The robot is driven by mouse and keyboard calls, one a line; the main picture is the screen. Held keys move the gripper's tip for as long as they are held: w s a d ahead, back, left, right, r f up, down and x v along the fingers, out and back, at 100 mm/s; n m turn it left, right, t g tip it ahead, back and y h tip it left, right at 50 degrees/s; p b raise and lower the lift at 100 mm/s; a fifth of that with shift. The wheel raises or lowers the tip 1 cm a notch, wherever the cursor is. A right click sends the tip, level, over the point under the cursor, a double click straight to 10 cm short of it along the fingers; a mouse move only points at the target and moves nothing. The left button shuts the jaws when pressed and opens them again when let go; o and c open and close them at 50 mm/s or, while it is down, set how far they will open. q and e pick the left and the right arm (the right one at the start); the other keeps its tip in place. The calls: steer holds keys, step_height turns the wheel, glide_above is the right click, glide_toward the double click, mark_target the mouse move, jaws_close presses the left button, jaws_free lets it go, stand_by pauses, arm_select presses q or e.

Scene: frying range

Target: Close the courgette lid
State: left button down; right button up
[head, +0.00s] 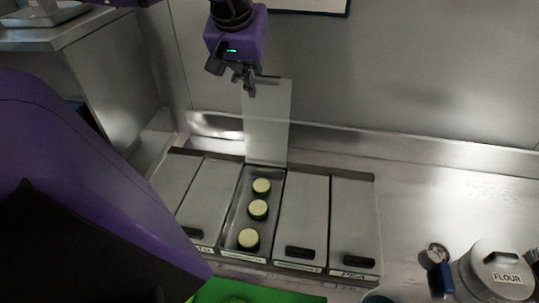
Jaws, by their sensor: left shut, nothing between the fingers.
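The courgette lid (267,128) is a pale panel standing open, raised upright at the back of its compartment. The open courgette compartment (232,222) is in the middle of a row of lidded bins and holds three courgette rounds (258,209) in a line. My left gripper (246,85) hangs at the top of the view, by the upper left edge of the raised lid. Its fingers are shut with nothing between them. Whether they touch the lid is unclear. My right gripper is out of view.
Shut lids with dark handles cover the bins left and right, including the one at the right (353,220). A green board (290,296) lies in front. A steel wall rises behind.

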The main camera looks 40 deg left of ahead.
arm_select(q)
steer(key=shift+s+d+f+p, duration=0.5)
steer(key=shift+s+d+f, duration=0.3)
steer(key=shift+s+f, duration=0.9)
step_height(320, 180, up, 11)
steer(key=shift+w+a+r+g, duration=0.2)
steer(key=shift+w+a+g, duration=0.1)
steer(key=shift+w, duration=0.15)
